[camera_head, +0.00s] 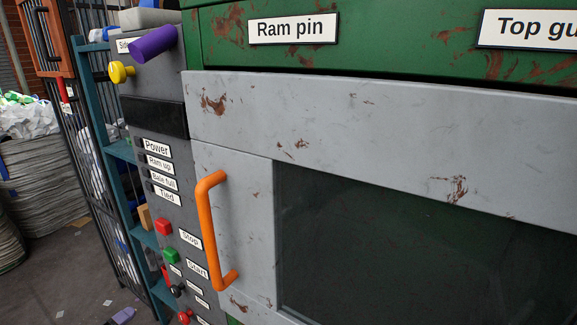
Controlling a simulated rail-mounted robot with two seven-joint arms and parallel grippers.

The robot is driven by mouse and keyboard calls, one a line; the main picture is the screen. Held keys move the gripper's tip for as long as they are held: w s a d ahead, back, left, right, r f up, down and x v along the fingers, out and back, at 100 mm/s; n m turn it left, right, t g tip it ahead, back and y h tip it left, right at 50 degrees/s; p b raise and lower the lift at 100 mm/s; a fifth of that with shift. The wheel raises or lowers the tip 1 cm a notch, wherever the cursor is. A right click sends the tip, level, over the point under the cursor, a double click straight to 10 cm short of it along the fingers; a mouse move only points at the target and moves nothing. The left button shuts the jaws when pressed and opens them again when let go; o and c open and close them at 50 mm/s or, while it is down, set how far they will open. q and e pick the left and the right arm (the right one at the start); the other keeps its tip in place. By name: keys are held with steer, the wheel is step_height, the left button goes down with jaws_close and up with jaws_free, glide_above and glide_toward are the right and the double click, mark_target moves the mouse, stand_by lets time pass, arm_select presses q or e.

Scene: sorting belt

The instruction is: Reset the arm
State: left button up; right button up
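Neither of my arms nor grippers shows in the head view. A baler machine fills most of the view, with a grey door (232,155) that has an orange handle (211,230) and a dark window (420,250). The door looks shut. Its control panel (155,75) at the left has a purple cylinder (152,43), a yellow knob (122,72), a red button (164,227) beside the label "Stop" and a green button (171,255) near the label "Start". Smaller knobs sit lower on the panel.
A green upper panel (400,40) carries labels "Ram pin" (293,28) and a cut-off "Top gu..." (530,30). Left of the machine stand a teal rack (120,150) and a dark wire cage. White bags (30,120) sit at the far left. Some floor (60,270) shows with litter.

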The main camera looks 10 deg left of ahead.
arm_select(q)
steer(key=a+r+n+g+y, duration=0.25)
steer(key=a+n+y, duration=0.45)
steer(key=n+y, duration=0.55)
steer(key=s+d+f+n+g+h, duration=0.2)
steer(key=s+d+n+g, duration=0.15)
steer(key=s+d, duration=0.95)
steer(key=s+d+f+n+g+h, duration=0.2)
steer(key=s+d+f+g+h, duration=0.15)
steer(key=s+d, duration=0.95)
steer(key=s+d+f+n+g, duration=0.2)
steer(key=s+d+f+g, duration=0.1)
steer(key=s+d+f, duration=0.45)
step_height(320, 180, up, 36)
steer(key=s+p, duration=0.2)
steer(key=p, duration=3.3)
steer(key=shift+d+r+h, duration=0.25)
steer(key=shift+d+h, duration=0.1)
steer(key=shift+h, duration=0.05)
steer(key=shift+g, duration=0.25)
